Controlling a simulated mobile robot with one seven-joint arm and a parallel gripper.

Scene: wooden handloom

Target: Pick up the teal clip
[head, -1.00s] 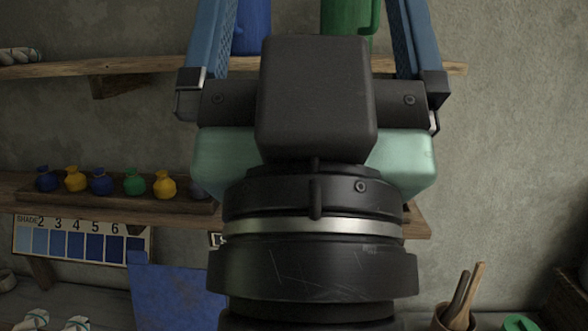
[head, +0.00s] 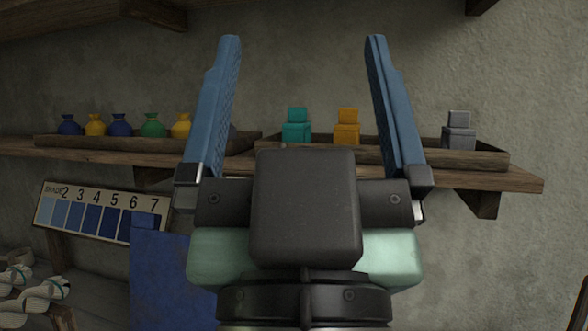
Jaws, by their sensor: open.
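The teal clip (head: 297,126) stands in a shallow wooden tray (head: 480,155) on the wall shelf, left of an orange clip (head: 347,127). It is a small blocky piece with a narrower top. My gripper (head: 304,42) is open and empty, its two blue fingers pointing up and spread wide. In the picture, the teal and orange clips show between the fingers, beyond the gripper. The gripper does not appear to touch either clip. My gripper's dark body hides part of the tray's front.
A grey clip (head: 459,131) stands at the tray's right part. A numbered blue shade card (head: 100,212) hangs below the shelf (head: 520,180). Twisted skeins (head: 35,290) lie at lower left.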

